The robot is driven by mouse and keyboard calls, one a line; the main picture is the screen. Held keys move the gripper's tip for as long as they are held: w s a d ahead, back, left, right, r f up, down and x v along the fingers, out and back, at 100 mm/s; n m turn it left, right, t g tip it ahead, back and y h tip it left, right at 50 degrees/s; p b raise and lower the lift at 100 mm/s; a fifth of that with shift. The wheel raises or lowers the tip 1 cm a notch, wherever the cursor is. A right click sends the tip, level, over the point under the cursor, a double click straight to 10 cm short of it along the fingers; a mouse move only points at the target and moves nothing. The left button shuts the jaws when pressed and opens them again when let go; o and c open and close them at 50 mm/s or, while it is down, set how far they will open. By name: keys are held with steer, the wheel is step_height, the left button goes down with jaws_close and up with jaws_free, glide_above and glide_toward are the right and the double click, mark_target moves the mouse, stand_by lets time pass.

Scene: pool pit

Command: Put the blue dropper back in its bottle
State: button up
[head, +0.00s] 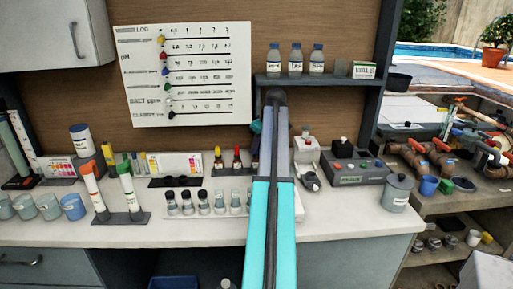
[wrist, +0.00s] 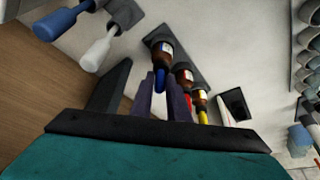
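The blue dropper (wrist: 160,79) shows in the wrist view between the two fingertips of my gripper (wrist: 160,90), which look closed against its sides. It lines up with the mouth of a brown bottle (wrist: 164,53) with a white label. The dropper's lower end is hidden, so how deep it sits in the bottle cannot be told. In the head view my arm covers this bottle and the fingertips.
In the wrist view, bottles with a red dropper (wrist: 188,93) and a yellow dropper (wrist: 203,117) stand close beside, on a dark rack (wrist: 193,58). In the head view a row of vials (head: 204,201) stands in front, and a grey control box (head: 357,171) to the right.

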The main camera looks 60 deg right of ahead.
steer(key=shift+f, duration=0.1)
steer(key=o, duration=0.7)
steer(key=shift+r+p, duration=2.05)
steer(key=shift+r, duration=1.5)
steer(key=shift+r, duration=0.1)
